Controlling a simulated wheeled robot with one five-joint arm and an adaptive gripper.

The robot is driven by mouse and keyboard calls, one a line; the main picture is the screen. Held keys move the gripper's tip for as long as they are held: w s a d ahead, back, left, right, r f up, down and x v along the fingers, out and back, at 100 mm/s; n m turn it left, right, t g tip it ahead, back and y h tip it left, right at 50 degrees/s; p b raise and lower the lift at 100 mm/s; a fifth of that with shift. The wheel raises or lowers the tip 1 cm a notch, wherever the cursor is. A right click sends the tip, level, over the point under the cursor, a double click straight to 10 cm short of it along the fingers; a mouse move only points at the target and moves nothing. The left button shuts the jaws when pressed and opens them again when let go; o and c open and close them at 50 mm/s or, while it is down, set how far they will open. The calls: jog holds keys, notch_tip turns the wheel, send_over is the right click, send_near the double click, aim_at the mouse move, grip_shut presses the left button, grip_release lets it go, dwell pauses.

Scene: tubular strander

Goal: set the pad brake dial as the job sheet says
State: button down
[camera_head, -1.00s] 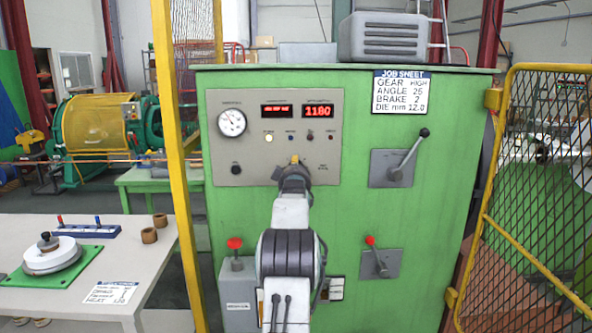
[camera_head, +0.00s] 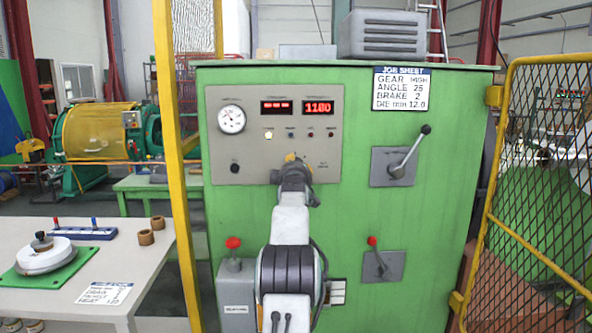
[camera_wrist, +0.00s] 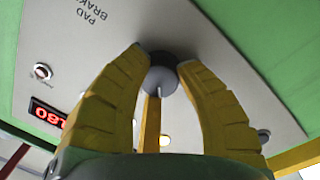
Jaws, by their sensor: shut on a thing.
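The grey pad brake dial (camera_wrist: 161,78) is on the panel in the wrist view, beside an upside-down "PAD BRAKE" label (camera_wrist: 86,17). My gripper (camera_wrist: 163,66) has its two yellow fingers shut on the dial from both sides. A thin yellow strip shows between the fingers below the dial; I cannot tell the dial's setting. In the head view my gripper (camera_head: 291,160) is at the lower edge of the grey panel (camera_head: 222,153) and hides the dial. The job sheet (camera_head: 402,89) at the cabinet's upper right reads gear high, angle 25, brake 2, die 12.0 mm.
The panel has a round gauge (camera_head: 231,119), a red display (camera_head: 318,107) reading 1180 and a black knob (camera_head: 235,168).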

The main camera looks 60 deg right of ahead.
jog(key=c, duration=0.8)
grip_release()
jog(key=shift+w, duration=0.1)
jog(key=shift+a, duration=0.1)
jog(key=v, duration=1.1)
jog(key=shift+s+a, duration=0.25)
jog(key=shift+a, duration=0.05)
